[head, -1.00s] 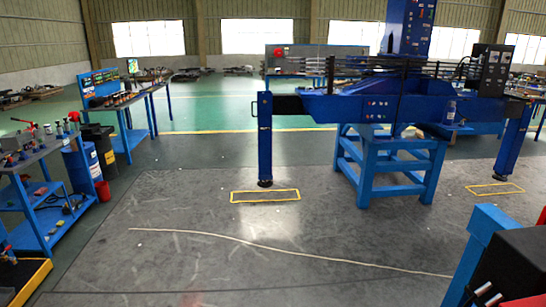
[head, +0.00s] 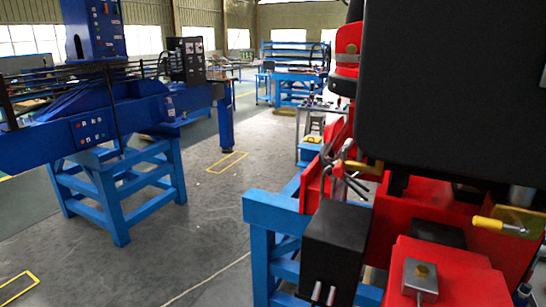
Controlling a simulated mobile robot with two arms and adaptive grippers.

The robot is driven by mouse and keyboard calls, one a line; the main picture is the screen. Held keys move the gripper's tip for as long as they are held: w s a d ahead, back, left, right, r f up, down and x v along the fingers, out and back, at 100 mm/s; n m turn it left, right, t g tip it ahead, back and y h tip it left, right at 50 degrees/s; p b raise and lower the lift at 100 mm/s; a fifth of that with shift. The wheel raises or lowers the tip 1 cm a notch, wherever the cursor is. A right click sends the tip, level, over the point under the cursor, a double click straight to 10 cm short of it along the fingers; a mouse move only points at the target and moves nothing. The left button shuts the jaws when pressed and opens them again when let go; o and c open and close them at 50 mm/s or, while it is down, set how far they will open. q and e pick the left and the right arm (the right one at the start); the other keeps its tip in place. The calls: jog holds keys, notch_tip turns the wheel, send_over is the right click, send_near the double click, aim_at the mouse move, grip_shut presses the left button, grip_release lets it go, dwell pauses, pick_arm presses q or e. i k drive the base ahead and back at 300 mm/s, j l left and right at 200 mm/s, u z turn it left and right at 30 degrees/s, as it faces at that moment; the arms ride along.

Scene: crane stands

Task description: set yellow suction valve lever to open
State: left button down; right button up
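A red machine (head: 440,268) on a blue stand (head: 262,215) fills the right side of the head view. One yellow-handled lever (head: 490,223) lies roughly level on its right part, with a thin metal end to the right. A second yellow handle (head: 362,167) sits further left, beside grey bent spokes (head: 345,182). I cannot tell which of the two is the suction valve lever, nor whether it is open. Neither of my grippers shows in this view.
A large black panel (head: 455,85) blocks the upper right. A black box (head: 335,245) stands at the machine's near left. A blue crane frame (head: 125,200) stands at left. Grey floor (head: 190,245) between it and the machine is free, with yellow outlined rectangles (head: 228,162).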

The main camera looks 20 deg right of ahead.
aim_at(519, 227)
jog(key=i+z, duration=0.15)
jog(key=z, duration=0.25)
jog(key=i+j+z, duration=0.1)
jog(key=z, duration=0.35)
jog(key=i+j+z, duration=0.1)
jog(key=j+z, duration=0.15)
jog(key=z, duration=0.15)
jog(key=i+j+z, duration=0.1)
jog(key=z, duration=0.35)
jog(key=j+z, duration=0.4)
jog(key=i+l, duration=0.05)
jog(key=l, duration=0.05)
